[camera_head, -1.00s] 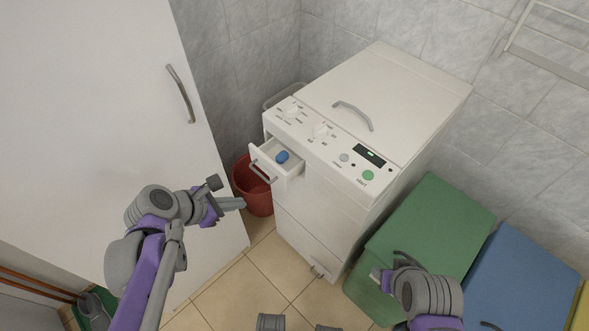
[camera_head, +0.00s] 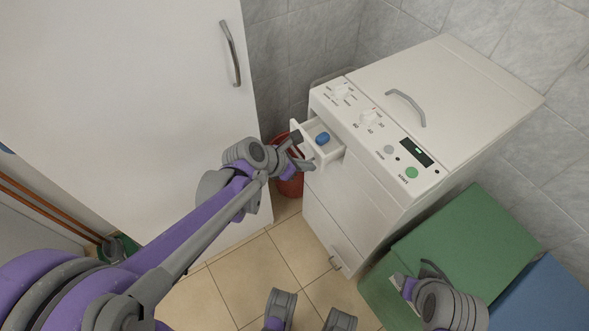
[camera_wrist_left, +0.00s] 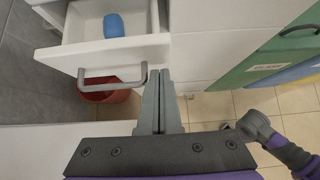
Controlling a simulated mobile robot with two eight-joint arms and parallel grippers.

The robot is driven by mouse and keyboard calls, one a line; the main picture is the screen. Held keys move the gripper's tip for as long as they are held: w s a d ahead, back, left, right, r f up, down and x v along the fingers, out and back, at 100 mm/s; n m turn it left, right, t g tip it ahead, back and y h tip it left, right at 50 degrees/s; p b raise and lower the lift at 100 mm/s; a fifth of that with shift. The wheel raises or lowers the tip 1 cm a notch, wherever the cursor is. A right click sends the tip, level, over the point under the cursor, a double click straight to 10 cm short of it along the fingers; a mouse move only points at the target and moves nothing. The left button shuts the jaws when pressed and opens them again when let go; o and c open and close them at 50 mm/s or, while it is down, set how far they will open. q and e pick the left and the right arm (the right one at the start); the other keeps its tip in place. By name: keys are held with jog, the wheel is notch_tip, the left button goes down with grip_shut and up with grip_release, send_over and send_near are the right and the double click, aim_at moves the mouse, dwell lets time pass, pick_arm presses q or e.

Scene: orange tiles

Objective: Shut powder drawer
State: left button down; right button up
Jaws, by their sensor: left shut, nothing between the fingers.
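The powder drawer (camera_head: 331,153) juts out of the white washing machine (camera_head: 375,185), open, with a blue lump (camera_head: 322,138) inside. In the left wrist view the drawer front (camera_wrist_left: 105,55) has a grey bar handle (camera_wrist_left: 112,82). My left gripper (camera_head: 308,165) is shut and empty in front of the drawer. In the wrist view its fingers (camera_wrist_left: 159,75) point at the right end of the drawer front, just right of the handle. I cannot tell whether they touch it. My right gripper (camera_head: 403,286) is low, near the green box; its jaws are unclear.
A red bucket (camera_head: 291,185) stands on the floor below the drawer. A tall white cabinet (camera_head: 120,90) is on the left. A green box (camera_head: 465,240) and a blue box (camera_head: 535,295) stand right of the machine. The tiled floor (camera_head: 250,275) in front is clear.

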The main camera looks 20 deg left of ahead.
aim_at(333, 151)
pick_arm(q)
jog(key=shift+w+d, duration=0.25)
jog(key=shift+w, duration=0.1)
jog(key=w+d, duration=0.2)
jog(key=w, duration=0.1)
jog(key=w+d, duration=0.2)
jog(key=w, duration=0.1)
jog(key=shift+d+b, duration=0.35)
jog(key=shift+b, duration=0.05)
jog(key=shift+r, duration=0.1)
